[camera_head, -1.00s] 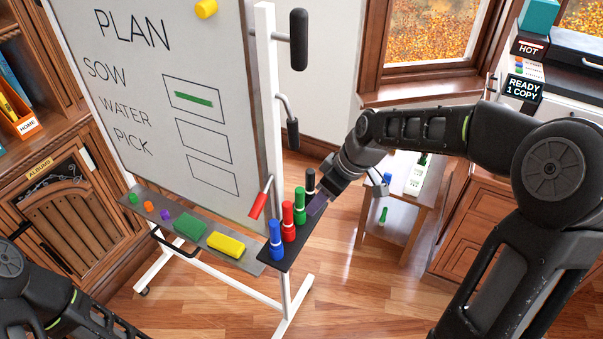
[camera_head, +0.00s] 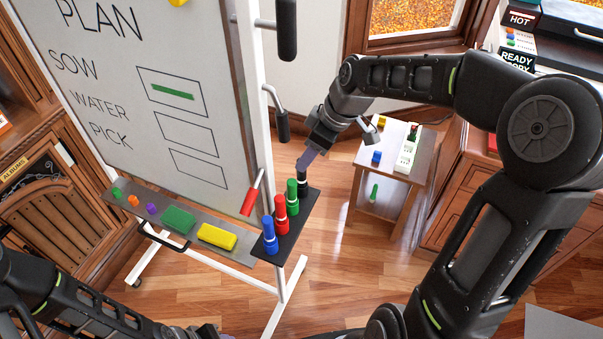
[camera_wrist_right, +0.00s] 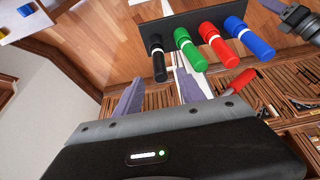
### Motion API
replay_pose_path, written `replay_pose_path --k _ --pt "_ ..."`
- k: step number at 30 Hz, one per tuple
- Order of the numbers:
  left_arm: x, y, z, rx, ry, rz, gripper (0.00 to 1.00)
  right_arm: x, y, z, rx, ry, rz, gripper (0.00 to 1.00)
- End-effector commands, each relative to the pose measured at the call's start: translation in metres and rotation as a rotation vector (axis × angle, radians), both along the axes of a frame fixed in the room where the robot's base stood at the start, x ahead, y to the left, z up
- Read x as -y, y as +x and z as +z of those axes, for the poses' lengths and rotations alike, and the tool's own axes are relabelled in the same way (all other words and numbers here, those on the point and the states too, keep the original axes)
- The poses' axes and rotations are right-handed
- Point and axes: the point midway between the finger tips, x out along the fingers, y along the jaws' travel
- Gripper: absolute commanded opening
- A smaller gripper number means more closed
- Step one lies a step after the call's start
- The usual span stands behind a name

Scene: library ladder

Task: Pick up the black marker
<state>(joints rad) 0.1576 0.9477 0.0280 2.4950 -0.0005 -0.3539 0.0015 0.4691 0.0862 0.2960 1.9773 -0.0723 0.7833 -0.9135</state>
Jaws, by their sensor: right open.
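The black marker (camera_head: 303,184) stands upright at the far end of a dark shelf, at the end of a row of markers. In the right wrist view the black marker (camera_wrist_right: 158,60) shows just beyond the fingertips, about in line with the gap between them. My right gripper (camera_head: 307,158) is open and empty, just above the marker, and hides part of its top. Its two grey-purple fingers (camera_wrist_right: 158,90) are spread apart in the wrist view. My left gripper (camera_head: 212,331) is only partly in view at the bottom edge, and its fingers are cut off.
Green (camera_head: 292,197), red (camera_head: 281,214) and blue (camera_head: 270,235) markers stand in line on the same shelf (camera_head: 290,238). The whiteboard (camera_head: 150,90) rises at the left. A red-handled lever (camera_head: 250,200) sits near the shelf. A small side table (camera_head: 385,165) stands behind at the right.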

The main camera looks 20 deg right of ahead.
Motion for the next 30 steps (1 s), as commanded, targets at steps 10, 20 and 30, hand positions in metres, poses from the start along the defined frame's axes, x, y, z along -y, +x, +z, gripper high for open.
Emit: replay_pose_path --k 10,20,30 --pt "0.0 -0.001 0.004 -0.001 0.001 0.001 0.36 -0.002 0.002 -0.007 -0.004 0.001 0.0 0.47" --pt "-0.001 -0.002 0.011 -0.005 0.003 0.001 0.36 -0.013 0.013 -0.047 -0.002 0.0 0.002 0.47" --pt "-0.001 -0.002 0.011 -0.005 0.003 0.001 0.36 -0.013 0.014 -0.048 0.0 0.0 0.001 0.47"
